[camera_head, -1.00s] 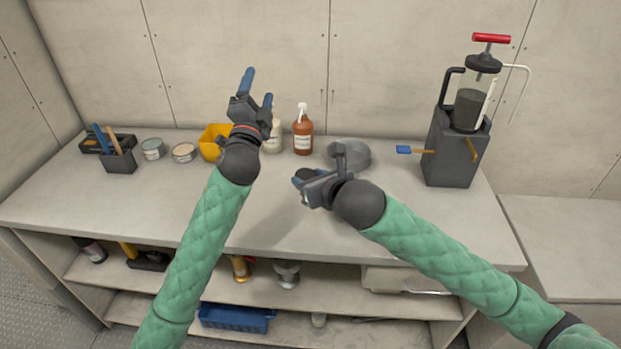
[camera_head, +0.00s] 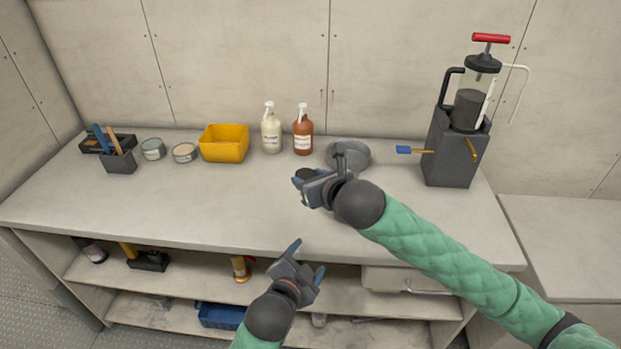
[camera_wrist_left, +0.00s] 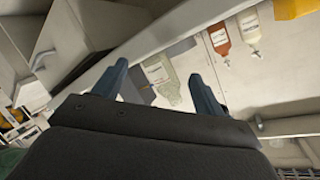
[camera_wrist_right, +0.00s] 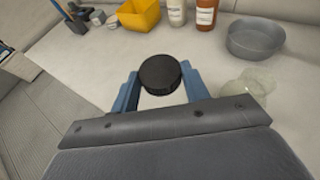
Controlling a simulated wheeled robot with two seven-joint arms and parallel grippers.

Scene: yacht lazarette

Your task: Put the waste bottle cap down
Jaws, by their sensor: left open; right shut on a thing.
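My right gripper (camera_head: 304,183) is shut on the waste bottle cap, a round black ridged cap (camera_wrist_right: 160,74), and holds it over the worktop left of the grey bowl. In the right wrist view the cap sits between the two blue fingers. A clear bottle (camera_wrist_right: 243,90) shows just right of that gripper; its lower part is hidden. What looks like the same bottle, with a pale label, is in the left wrist view (camera_wrist_left: 166,84). The right arm hides it in the head view. My left gripper (camera_head: 307,258) is open and empty, at the worktop's front edge.
A yellow bin (camera_head: 224,146), a white bottle (camera_head: 271,133), an amber bottle (camera_head: 303,135) and a grey bowl (camera_head: 356,152) line the back. A grey press-like device (camera_head: 456,146) stands right. The worktop's left and middle front (camera_head: 190,205) are clear.

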